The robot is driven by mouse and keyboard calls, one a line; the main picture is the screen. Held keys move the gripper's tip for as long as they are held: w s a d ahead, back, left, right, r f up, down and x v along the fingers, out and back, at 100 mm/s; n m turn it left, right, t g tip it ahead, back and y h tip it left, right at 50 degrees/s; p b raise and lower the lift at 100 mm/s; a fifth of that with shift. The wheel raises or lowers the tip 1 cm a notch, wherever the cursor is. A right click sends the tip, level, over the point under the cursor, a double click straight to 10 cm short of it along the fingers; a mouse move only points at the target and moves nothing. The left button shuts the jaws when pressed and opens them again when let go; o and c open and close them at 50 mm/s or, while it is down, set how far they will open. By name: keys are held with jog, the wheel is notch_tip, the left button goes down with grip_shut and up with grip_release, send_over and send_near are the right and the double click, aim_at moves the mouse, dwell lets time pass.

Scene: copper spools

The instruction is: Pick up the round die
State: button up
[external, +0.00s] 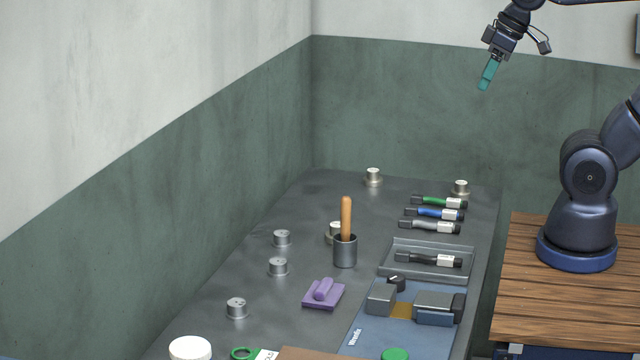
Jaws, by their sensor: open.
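Several small round silver metal pieces stand on the dark grey bench. Three are along its left side, at the front (237,308), middle (278,267) and a little further back (282,238). Two more are at the far end, at its middle (373,177) and right (460,188). Another (332,232) is partly hidden behind a grey cup. I cannot tell which of them is the round die. My gripper (486,77), with teal fingers, is open and hangs high above the far right end of the bench, touching nothing. No object shows in it.
The grey cup (345,252) holds an upright wooden handle. A purple block (323,294), a blue fixture (375,330) and a grey tray (400,246) with a black-handled tool stand nearby. Green, blue and grey tools lie behind the tray. A wall borders the bench's left.

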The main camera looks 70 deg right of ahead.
jog(key=shift+o, duration=0.4)
jog(key=m+g+h, duration=0.1)
jog(key=m+g, duration=0.3)
jog(key=m, duration=1.2)
send_over(279, 259)
notch_tip(279, 259, down, 38)
jog(key=shift+s+r, duration=0.1)
jog(key=shift+r, duration=0.15)
jog(key=shift+f, duration=2.9)
